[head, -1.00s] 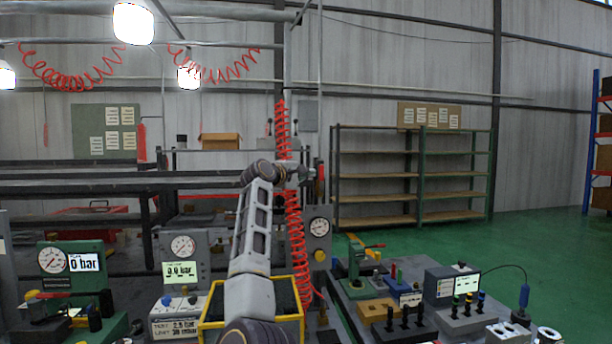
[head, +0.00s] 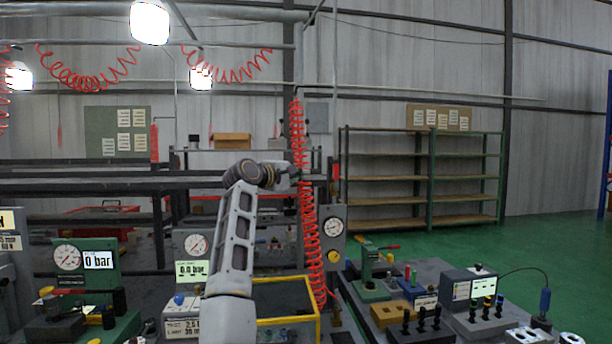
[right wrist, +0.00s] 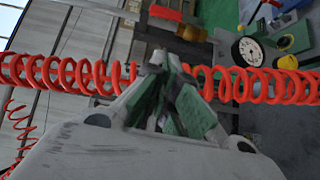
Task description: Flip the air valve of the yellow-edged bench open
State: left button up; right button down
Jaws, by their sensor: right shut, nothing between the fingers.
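My right gripper (head: 304,174) is at the end of the arm that rises from the bottom middle of the head view, close to the coiled red air hose (head: 303,150). In the right wrist view its dark green fingers (right wrist: 172,105) are together and empty. The hose (right wrist: 70,74) crosses behind them; I cannot tell whether they touch. A grey panel (head: 333,228) with a round gauge and yellow knob stands right of the hose. A yellow-edged tray (head: 318,328) is below, partly behind my arm. I cannot clearly pick out the air valve or its lever. My left gripper is out of view.
A green gauge unit (head: 90,262) reading 0 bar stands at left, and a grey one (head: 194,245) reading 0.0 bar beside my arm. Several small valve blocks and a display box (head: 455,288) fill the right bench. Green floor is clear beyond it.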

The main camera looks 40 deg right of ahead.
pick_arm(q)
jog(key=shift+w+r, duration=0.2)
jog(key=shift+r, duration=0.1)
pick_arm(e)
jog(key=v, duration=0.3)
jog(key=shift+s, duration=0.1)
pick_arm(q)
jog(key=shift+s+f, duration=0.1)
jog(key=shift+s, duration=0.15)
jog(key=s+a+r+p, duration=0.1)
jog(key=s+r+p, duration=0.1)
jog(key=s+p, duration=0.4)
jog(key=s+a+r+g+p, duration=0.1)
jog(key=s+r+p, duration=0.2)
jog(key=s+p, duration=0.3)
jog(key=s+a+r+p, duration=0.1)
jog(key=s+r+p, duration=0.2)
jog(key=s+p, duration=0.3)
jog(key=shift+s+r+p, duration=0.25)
jog(key=shift+p, duration=1.55)
pick_arm(e)
notch_tip(320, 180, up, 22)
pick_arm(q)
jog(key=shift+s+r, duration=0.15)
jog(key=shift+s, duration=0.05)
